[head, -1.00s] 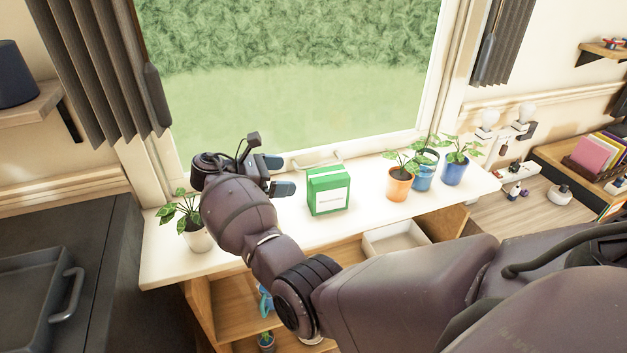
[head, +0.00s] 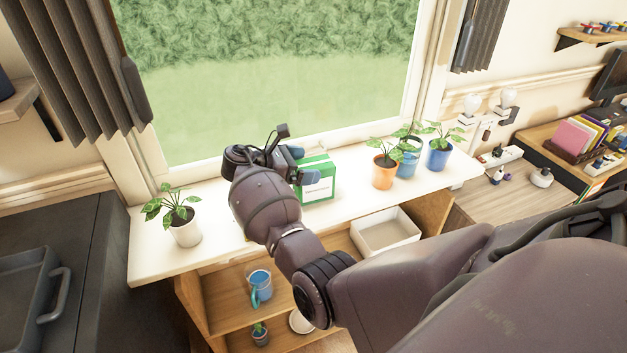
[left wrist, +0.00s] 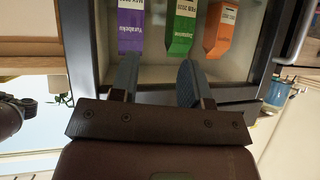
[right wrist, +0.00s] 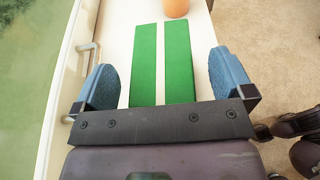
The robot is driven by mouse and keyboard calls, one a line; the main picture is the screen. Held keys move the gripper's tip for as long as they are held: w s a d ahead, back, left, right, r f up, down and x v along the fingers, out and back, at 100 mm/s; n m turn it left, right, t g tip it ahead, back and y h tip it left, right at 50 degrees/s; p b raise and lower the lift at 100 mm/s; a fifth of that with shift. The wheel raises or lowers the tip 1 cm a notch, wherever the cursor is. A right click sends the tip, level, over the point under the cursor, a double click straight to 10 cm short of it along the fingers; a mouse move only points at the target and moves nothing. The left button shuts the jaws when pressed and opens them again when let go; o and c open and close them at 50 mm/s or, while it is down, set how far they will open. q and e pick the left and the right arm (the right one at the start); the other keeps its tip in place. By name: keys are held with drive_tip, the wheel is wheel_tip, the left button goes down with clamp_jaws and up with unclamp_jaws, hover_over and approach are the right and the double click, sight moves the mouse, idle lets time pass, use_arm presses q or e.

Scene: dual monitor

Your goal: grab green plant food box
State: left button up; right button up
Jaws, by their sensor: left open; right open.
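The green plant food box (head: 320,184), with a white label, stands on the white windowsill shelf, partly hidden by my right gripper (head: 302,165). In the right wrist view the box (right wrist: 145,65) shows as two green bands with a white strip between. My right gripper (right wrist: 168,80) is open there, with a blue finger on each side and visible gaps to the box. My left gripper (left wrist: 157,80) is open and empty in the left wrist view, below purple, green and orange packets; it is not in the head view.
Potted plants in orange (head: 384,175) and blue (head: 439,155) pots stand right of the box. A plant in a white pot (head: 185,230) stands at the left. Below are an empty white tray (head: 388,236) and a blue cup (head: 260,285). The window lies behind.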

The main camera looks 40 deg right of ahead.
drive_tip(key=shift+s+d+f, duration=0.15)
drive_tip(key=shift+d+f, duration=0.05)
drive_tip(key=shift+d, duration=0.35)
drive_tip(key=shift+c, duration=0.3)
drive_tip(key=c, duration=1.4)
drive_tip(key=shift+r, duration=0.15)
